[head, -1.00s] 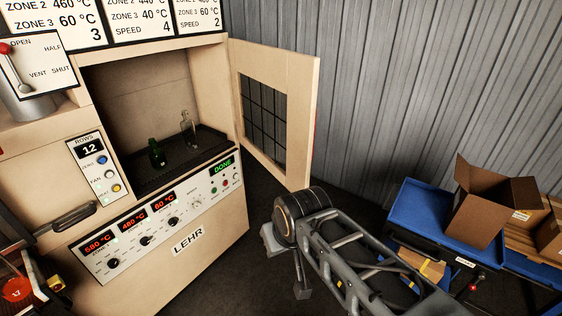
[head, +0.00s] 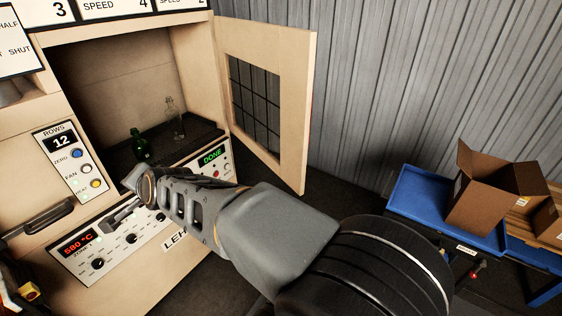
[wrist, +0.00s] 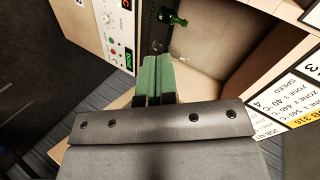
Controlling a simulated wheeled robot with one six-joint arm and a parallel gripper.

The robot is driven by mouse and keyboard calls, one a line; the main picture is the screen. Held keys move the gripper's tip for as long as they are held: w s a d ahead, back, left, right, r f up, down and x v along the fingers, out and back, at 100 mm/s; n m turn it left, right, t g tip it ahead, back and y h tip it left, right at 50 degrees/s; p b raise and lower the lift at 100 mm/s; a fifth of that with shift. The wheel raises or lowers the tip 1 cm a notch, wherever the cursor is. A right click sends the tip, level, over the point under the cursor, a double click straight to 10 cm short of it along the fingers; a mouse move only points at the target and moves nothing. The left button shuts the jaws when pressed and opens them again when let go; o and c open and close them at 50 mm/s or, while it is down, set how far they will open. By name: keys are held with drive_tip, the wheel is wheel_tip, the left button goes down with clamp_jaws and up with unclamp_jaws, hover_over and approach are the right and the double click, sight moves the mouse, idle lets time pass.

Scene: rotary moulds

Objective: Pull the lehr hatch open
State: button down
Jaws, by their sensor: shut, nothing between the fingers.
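The lehr hatch (head: 293,110) is a cream door with a dark mesh window. It stands swung wide open at the right side of the lehr chamber. The lehr chamber (head: 110,75) is open to view, with a green bottle (head: 140,146) and a clear bottle (head: 175,118) on its dark floor. My gripper (head: 108,222) is in front of the lehr's control panel, left of the hatch and apart from it. In the wrist view my gripper's green-tipped fingers (wrist: 155,78) are shut and empty, with the green bottle (wrist: 172,19) beyond them.
The lehr's control panel (head: 82,251) has knobs, red readouts and a green DONE display. My arm crosses the front of the lehr. A blue table (head: 425,200) with open cardboard boxes (head: 490,195) stands at the right, before a corrugated wall (head: 400,80).

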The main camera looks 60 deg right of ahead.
drive_tip(key=w+d+m+t+h+b, duration=0.1)
drive_tip(key=w+d+m+t+h, duration=0.2)
drive_tip(key=d+m, duration=0.35)
drive_tip(key=n+g+h+b, duration=0.6)
drive_tip(key=n+g+h, duration=1.15)
drive_tip(key=n, duration=1.75)
approach(295, 153)
drive_tip(key=d+r+g+y+p, duration=0.2)
drive_tip(key=d+p, duration=0.1)
drive_tip(key=d+r+g+y+p, duration=0.1)
drive_tip(key=d+g+y, duration=0.1)
drive_tip(key=shift+w+d+p, duration=0.2)
drive_tip(key=shift+p, duration=0.15)
drive_tip(key=shift+p+x, duration=0.35)
drive_tip(key=shift+x, duration=0.65)
drive_tip(key=shift+f, duration=0.15)
